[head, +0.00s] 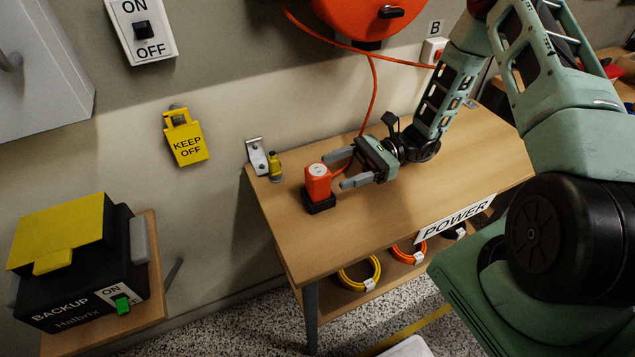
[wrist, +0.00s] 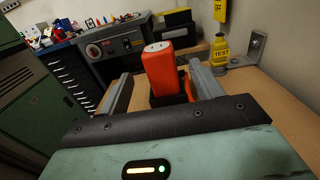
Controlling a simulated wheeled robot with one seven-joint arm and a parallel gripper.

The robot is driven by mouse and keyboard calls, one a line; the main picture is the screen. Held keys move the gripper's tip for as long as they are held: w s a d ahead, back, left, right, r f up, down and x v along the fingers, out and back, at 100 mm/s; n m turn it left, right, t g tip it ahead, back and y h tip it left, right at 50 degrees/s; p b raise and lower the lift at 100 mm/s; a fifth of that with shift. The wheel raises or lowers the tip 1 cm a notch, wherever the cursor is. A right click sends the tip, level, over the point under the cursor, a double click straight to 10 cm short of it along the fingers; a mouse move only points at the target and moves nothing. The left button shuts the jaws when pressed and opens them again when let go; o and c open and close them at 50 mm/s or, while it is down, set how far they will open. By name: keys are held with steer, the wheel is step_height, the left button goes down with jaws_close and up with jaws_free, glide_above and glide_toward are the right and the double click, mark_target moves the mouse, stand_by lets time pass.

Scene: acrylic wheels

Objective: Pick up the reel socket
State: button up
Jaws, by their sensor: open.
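The reel socket (head: 318,182) is an orange block with a pale socket face on top. It stands upright in a small black holder (head: 320,204) on the wooden table, and an orange cable runs from it toward the wall reel. My gripper (head: 344,170) is open just to its right, with fingers pointing at it. In the wrist view the reel socket (wrist: 162,70) stands between the two grey fingers, nearer the right one, with no clear contact.
The orange reel (head: 365,18) hangs on the wall above the wooden table (head: 400,215). A small yellow tester (head: 274,166) and a metal bracket (head: 257,156) stand just behind the socket. The cable passes close to my gripper. The table's right part is clear.

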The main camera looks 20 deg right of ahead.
mark_target(318, 178)
steer(key=shift+a+f+p, duration=0.2)
steer(key=shift+a+p, duration=0.5)
steer(key=shift+a, duration=2.25)
steer(key=c, duration=1.2)
